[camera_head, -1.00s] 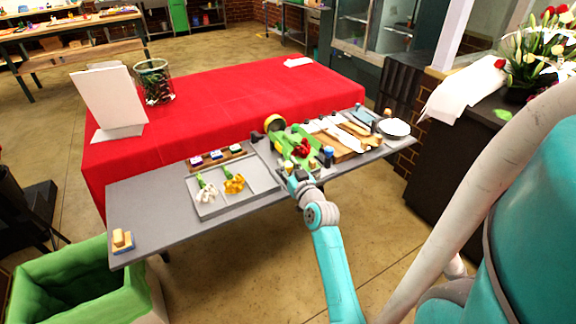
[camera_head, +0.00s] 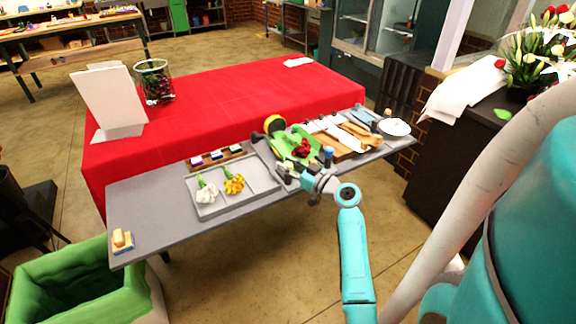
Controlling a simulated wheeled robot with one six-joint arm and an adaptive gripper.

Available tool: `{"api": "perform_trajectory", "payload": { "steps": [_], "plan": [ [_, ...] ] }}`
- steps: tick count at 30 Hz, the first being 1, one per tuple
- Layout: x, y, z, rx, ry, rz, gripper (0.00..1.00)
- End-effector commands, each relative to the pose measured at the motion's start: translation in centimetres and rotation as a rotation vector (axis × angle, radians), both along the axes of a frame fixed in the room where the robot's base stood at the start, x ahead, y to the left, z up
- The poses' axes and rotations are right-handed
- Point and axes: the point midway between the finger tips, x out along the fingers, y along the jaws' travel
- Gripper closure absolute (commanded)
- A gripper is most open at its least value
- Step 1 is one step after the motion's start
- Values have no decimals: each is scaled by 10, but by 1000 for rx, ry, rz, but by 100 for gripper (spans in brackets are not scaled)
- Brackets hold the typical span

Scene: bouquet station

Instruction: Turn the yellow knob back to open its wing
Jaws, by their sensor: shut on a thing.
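The green wrapping fixture (camera_head: 288,142) stands on the grey table with red flowers (camera_head: 302,149) lying in it. Its wings are small in this view, and I cannot tell how far each is open. My gripper (camera_head: 282,170) is at the fixture's near left edge, low by the tabletop, with the wrist reaching in from the right. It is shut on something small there. The yellow knob is hidden by the gripper, and its angle cannot be seen.
A grey tray (camera_head: 228,209) with white and yellow flowers lies left of the gripper. Wooden boards (camera_head: 352,137) and a white bowl (camera_head: 396,128) are farther right.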

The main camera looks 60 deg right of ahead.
Motion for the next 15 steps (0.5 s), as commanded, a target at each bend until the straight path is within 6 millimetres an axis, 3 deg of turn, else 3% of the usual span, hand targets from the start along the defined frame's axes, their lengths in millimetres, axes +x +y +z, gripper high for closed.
{"api": "perform_trajectory", "payload": {
  "steps": [15],
  "plan": [
    [2, 1, -1, 2, 2, 138, 100]
  ]
}}
